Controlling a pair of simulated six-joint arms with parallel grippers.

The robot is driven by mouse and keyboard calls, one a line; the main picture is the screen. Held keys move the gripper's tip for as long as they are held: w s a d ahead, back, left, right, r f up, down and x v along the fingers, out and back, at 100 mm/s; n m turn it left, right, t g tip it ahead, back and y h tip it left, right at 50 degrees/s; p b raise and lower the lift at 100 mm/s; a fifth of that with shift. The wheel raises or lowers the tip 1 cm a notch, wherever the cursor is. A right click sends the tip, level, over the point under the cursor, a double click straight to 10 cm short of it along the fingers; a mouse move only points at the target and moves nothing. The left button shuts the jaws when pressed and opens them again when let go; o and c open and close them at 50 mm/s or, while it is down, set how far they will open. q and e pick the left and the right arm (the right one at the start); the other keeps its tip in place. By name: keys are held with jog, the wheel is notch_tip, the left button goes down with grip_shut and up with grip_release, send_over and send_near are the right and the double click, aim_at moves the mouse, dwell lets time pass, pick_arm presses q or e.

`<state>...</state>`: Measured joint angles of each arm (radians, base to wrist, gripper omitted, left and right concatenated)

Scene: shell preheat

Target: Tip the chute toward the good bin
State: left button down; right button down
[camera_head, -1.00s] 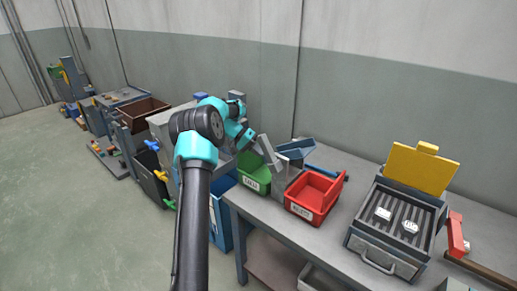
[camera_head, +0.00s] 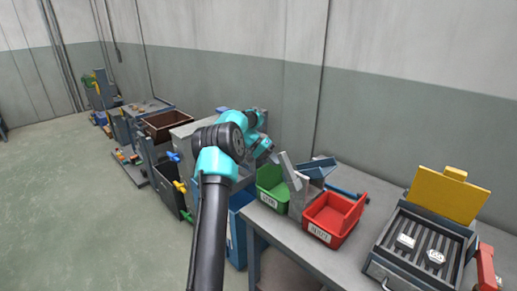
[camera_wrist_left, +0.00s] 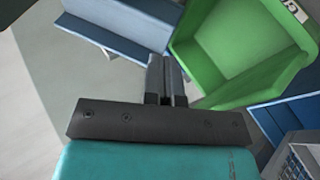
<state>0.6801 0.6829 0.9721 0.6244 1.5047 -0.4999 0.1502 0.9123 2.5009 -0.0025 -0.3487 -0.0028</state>
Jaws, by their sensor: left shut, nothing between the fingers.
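The chute is a blue trough (camera_head: 318,168) on a grey stand (camera_head: 297,186), tilted, between the green bin (camera_head: 268,190) and the red bin (camera_head: 333,214). The green bin carries a white label, too small to read surely. My left gripper (camera_head: 268,153) is shut and empty, above and behind the green bin, left of the chute. In the left wrist view its fingers (camera_wrist_left: 167,75) are together beside the green bin (camera_wrist_left: 240,45). A blue angled piece (camera_wrist_left: 125,25) lies ahead; I cannot tell surely whether it is the chute. My right gripper is out of view.
A grey box (camera_head: 425,240) with a raised yellow lid and two pale pieces stands right on the table. A blue cabinet (camera_head: 238,225) is by the table's left end. A brown bin (camera_head: 168,124) and other stations stand farther left. Floor is open at left.

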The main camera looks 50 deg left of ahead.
pick_arm(q)
jog(key=v, duration=1)
jog(key=shift+a+f, duration=0.25)
jog(key=shift+a, duration=0.05)
jog(key=shift+s, duration=0.1)
